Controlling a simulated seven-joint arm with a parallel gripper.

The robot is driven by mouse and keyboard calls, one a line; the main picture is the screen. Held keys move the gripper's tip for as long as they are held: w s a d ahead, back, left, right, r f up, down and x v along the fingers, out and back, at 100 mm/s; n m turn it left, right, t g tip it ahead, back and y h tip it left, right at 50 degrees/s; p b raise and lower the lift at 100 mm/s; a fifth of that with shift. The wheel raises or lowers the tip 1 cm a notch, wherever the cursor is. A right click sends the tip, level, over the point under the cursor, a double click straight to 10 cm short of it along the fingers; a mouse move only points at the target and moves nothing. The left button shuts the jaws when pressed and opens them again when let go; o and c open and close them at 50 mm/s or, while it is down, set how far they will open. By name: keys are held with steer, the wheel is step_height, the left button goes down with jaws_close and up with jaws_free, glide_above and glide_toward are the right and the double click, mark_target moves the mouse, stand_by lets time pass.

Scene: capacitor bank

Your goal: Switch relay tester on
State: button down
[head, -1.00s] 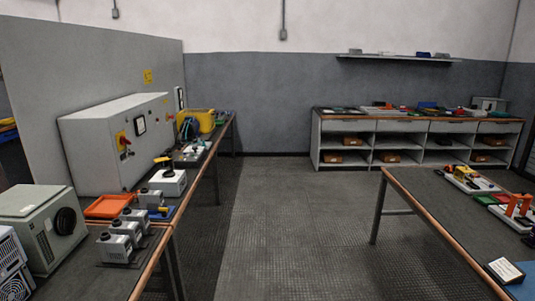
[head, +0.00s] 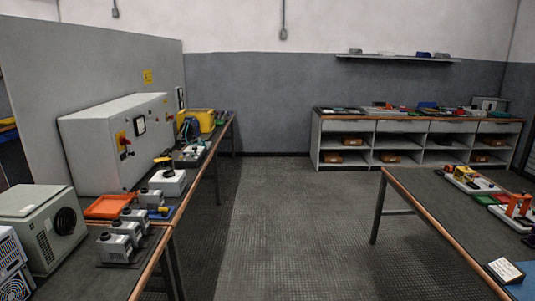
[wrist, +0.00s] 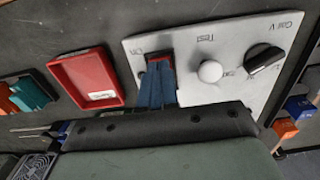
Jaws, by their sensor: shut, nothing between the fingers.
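The relay tester appears to be the light grey panel (wrist: 222,68) in the wrist view. It carries a white round button (wrist: 210,71), a black rotary knob (wrist: 264,60) and small printed labels that show upside down. A red switch (wrist: 157,59) sits at the panel's left, by a label. My gripper (wrist: 157,70) is shut, its blue fingers together right over this switch and partly hiding it. I cannot tell whether the fingertips touch it or which way it is set. My gripper is not visible in the head view, and I cannot identify the tester there.
In the wrist view, a red tray (wrist: 90,78) lies left of the panel, with teal and orange parts (wrist: 28,95) beyond. Orange and blue parts (wrist: 285,128) lie right. In the head view, benches stand left and right, shelving (head: 345,142) stands behind, and the middle floor is clear.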

steer(key=shift+f, duration=0.65)
stand_by(0.5)
steer(key=shift+r, duration=3.5)
